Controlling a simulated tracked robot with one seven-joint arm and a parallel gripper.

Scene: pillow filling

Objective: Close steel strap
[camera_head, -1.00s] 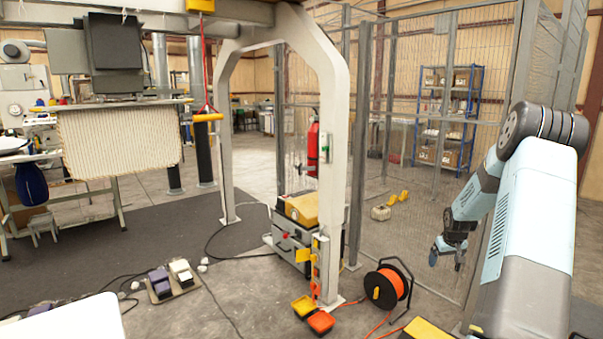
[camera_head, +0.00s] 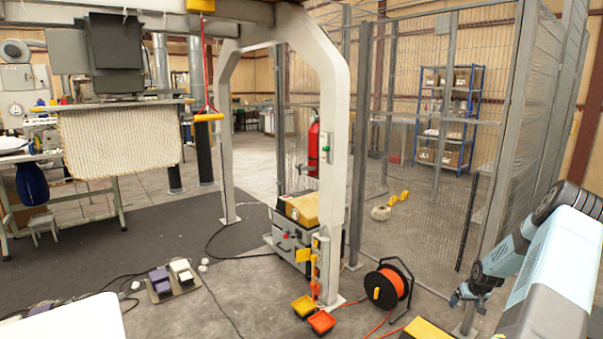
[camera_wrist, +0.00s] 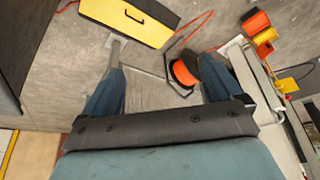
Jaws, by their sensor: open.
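I cannot make out a steel strap for certain in either view. My gripper (camera_head: 466,295) is at the right of the head view, low in front of the wire mesh fence. It also shows in the wrist view (camera_wrist: 161,72), with its two blue fingers wide apart and nothing between them. Bare floor and part of the orange cable reel (camera_wrist: 183,72) show beyond the fingers, which touch nothing that I can see.
A yellow case (camera_wrist: 125,18) lies on the floor near the reel (camera_head: 387,287). Yellow and orange pedals (camera_head: 321,321) stand by the white frame post (camera_head: 334,170). The mesh fence (camera_head: 420,220) stands behind my arm. A foot pedal board (camera_head: 174,283) lies left; floor between is mostly clear.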

